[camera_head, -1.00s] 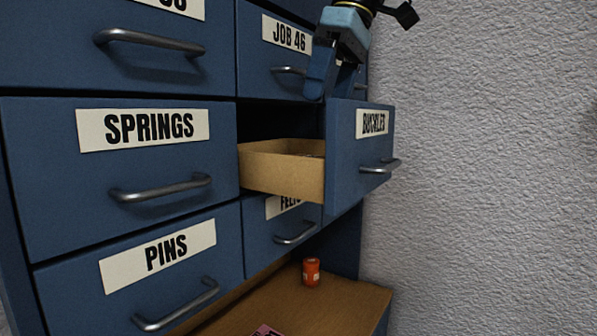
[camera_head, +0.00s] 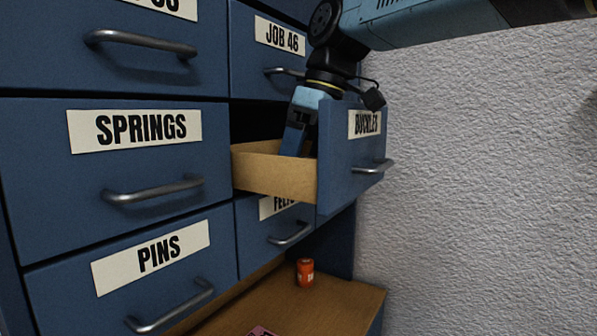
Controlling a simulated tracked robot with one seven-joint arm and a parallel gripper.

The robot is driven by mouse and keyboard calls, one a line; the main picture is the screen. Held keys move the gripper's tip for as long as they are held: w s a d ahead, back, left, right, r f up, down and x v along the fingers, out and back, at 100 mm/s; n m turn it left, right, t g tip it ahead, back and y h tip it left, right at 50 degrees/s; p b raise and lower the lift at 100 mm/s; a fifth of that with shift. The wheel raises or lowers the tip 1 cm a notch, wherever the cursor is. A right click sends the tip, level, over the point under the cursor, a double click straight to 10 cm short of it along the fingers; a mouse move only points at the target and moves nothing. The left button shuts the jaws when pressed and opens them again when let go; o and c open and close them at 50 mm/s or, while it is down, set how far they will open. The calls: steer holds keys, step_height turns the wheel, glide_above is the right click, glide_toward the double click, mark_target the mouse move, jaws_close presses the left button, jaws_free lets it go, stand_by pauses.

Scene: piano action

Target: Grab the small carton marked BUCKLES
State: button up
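The drawer labelled BUCKLES (camera_head: 345,180) is pulled open at the right of the cabinet. Its wooden side wall (camera_head: 270,176) shows. My gripper (camera_head: 293,150) points down into the open drawer, behind its blue front, with the fingertips hidden by the side wall. Whether the fingers are open or shut does not show. No carton marked BUCKLES is visible; the inside of the drawer is hidden by the side wall and front.
Closed drawers SPRINGS (camera_head: 135,128), PINS (camera_head: 158,253) and JOB 46 (camera_head: 280,35) surround the open one. A small orange container (camera_head: 305,272) stands on a wooden shelf (camera_head: 340,300) below, with a pink item (camera_head: 263,331) at the bottom edge. A textured wall is at right.

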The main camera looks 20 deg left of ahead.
steer(key=shift+f, duration=0.1)
steer(key=c, duration=1.2)
